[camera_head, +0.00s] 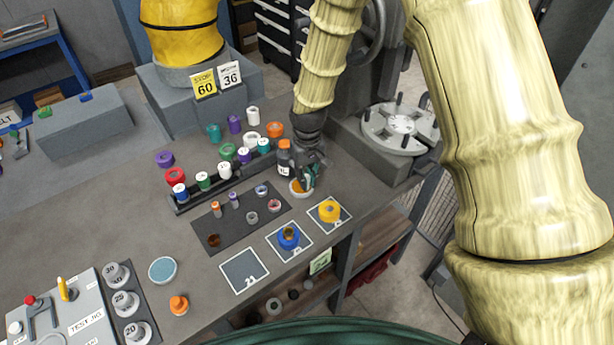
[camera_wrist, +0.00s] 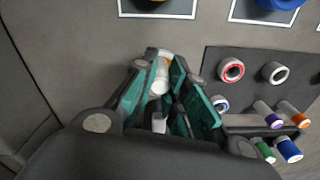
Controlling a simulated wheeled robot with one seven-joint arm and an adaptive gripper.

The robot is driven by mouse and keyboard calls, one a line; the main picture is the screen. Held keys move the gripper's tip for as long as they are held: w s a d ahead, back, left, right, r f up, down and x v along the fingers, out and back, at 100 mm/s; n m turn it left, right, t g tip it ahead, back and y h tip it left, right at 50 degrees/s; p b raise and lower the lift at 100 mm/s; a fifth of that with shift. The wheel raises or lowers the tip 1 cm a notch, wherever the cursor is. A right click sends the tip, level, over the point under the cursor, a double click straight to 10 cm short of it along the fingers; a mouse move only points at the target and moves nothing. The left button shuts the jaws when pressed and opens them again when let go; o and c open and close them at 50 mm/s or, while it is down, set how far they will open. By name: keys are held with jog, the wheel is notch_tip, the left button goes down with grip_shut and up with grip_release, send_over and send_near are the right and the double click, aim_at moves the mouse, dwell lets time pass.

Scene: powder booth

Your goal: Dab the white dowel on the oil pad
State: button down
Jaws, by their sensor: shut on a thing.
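My gripper (camera_head: 308,182) is low over the right part of the bench, with its teal fingers pointing down. It is shut on the white dowel (camera_wrist: 160,79), which shows between the fingers in the wrist view (camera_wrist: 165,62). In the head view the fingers mostly hide the dowel.
A black rack (camera_head: 181,207) with coloured spools and a dark mat (camera_head: 233,228) with small rings lie left. Numbered squares (camera_head: 245,272) line the front edge. A round pale-blue pad (camera_head: 163,270) lies front left.

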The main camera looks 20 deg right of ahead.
aim_at(306, 175)
jog(key=shift+w+f, duration=0.1)
jog(key=shift+f, duration=0.15)
jog(key=shift+f, duration=0.4)
dwell(0.3)
dwell(0.4)
jog(key=shift+r+p, duration=2.25)
jog(key=shift+r, duration=1.35)
jog(key=shift+f, duration=0.1)
